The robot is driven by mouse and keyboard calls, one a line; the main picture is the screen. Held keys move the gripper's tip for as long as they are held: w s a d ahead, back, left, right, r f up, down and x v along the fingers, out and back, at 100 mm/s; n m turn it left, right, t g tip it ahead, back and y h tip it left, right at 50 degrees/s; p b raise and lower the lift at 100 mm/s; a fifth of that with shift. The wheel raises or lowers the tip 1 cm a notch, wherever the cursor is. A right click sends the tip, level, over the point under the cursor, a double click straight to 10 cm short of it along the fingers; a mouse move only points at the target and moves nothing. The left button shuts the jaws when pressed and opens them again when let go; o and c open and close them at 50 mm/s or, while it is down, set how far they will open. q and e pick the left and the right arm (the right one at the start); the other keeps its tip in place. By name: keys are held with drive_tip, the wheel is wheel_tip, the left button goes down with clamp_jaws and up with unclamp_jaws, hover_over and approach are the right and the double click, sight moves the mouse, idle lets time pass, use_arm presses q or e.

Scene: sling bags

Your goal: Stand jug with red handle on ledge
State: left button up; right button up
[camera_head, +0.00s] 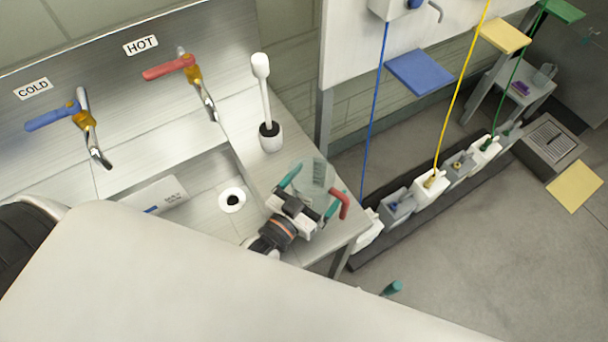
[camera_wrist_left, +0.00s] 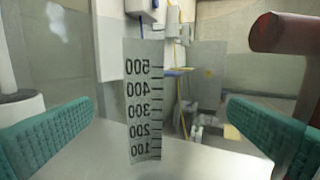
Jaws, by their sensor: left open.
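The clear jug (camera_head: 319,172) has a red handle (camera_head: 340,204) and stands on the steel ledge (camera_head: 337,240) right of the sink. The jug's clear walls are hard to make out. A teal fingertip, apparently of my right gripper (camera_head: 392,289), shows at the bottom; the rest is hidden.
A white brush in its holder (camera_head: 270,137) stands behind the jug on the ledge. The sink (camera_head: 190,190) with its drain is to the left, under hot and cold taps.

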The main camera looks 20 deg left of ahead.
use_arm(q)
drive_tip(key=b+v, duration=0.2)
drive_tip(key=v, duration=0.9)
drive_tip(key=shift+f, duration=0.1)
drive_tip(key=shift+s+a+b, duration=0.2)
drive_tip(key=shift+s+b, duration=0.15)
drive_tip(key=shift+s, duration=0.15)
